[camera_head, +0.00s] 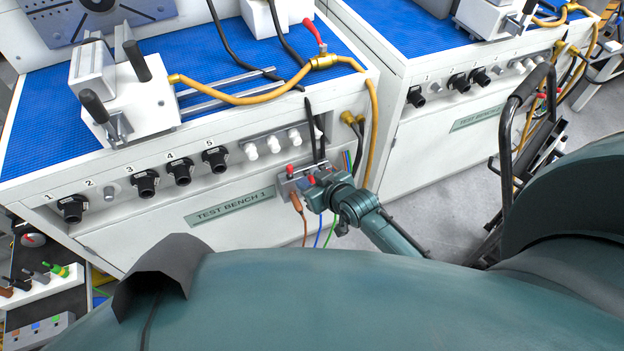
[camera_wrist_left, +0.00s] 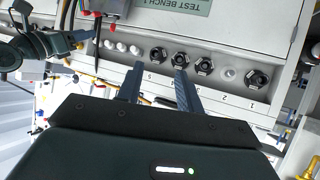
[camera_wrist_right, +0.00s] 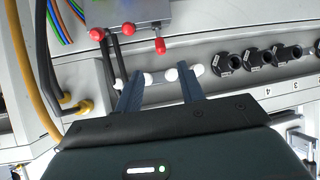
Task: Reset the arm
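My right arm reaches in from the right in the head view, and its end (camera_head: 340,197) is at the lower right of the front of Test Bench 1 (camera_head: 150,232). In the right wrist view my right gripper (camera_wrist_right: 159,80) has its fingers apart, with white push buttons (camera_wrist_right: 171,74) showing between and behind them. I cannot tell if the fingers touch anything. My left gripper (camera_wrist_left: 158,74) shows in the left wrist view with its fingers apart and empty, facing the black knobs (camera_wrist_left: 181,60) of the bench. I cannot make it out in the head view.
A small grey box with red knobs (camera_wrist_right: 155,45) and coloured cables is on the bench front beside my right gripper. Yellow hoses (camera_head: 373,140) hang near it. A black-handled cart (camera_head: 507,150) stands at right. Grey floor (camera_head: 440,215) shows between.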

